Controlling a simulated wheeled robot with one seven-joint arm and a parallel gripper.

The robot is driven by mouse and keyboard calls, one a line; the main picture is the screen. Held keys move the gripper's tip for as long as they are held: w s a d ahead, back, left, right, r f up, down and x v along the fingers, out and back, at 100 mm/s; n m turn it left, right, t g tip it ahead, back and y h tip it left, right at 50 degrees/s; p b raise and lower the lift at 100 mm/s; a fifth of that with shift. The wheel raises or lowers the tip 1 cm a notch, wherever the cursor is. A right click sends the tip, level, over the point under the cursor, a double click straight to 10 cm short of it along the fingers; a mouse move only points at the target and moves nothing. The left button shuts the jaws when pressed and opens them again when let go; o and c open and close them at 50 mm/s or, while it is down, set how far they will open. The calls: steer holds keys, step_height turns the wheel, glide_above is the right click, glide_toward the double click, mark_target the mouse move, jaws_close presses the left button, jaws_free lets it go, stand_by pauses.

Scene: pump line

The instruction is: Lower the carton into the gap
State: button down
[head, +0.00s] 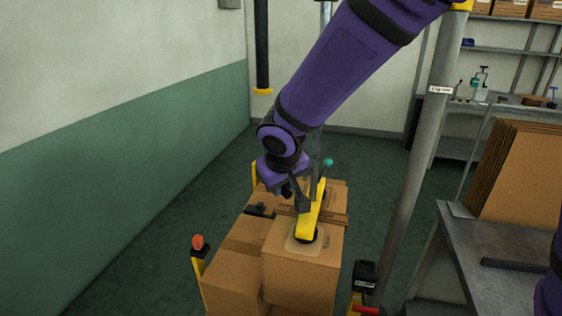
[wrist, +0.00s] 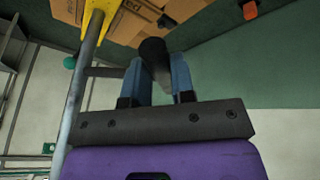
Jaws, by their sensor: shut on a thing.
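My gripper (head: 298,203) is over the stack of cartons. In the wrist view its two blue fingers (wrist: 158,80) are shut on a dark, round handle (wrist: 154,52). The handle appears to belong to a yellow lifting tool (head: 311,218), which also shows in the wrist view (wrist: 101,14). The tool's lower end meets the top of a brown carton (head: 297,280) at a pale square patch. This carton's top looks higher than the cartons to its left (head: 248,236). The gap is not visible; the carton and its neighbours hide what lies beneath.
Yellow posts stand around the stack, one with an orange top (head: 198,243). A grey pole (head: 405,190) rises to the right. Beyond it is a grey bench (head: 480,240) with flat cardboard sheets (head: 520,170). Green floor is free between stack and left wall.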

steer(key=shift+f, duration=0.6)
steer(key=c, duration=1)
jaws_free()
steer(key=shift+o, duration=0.2)
steer(key=shift+r, duration=0.15)
steer(key=v, duration=1)
steer(key=shift+s+r, duration=0.2)
steer(key=shift+r, duration=0.05)
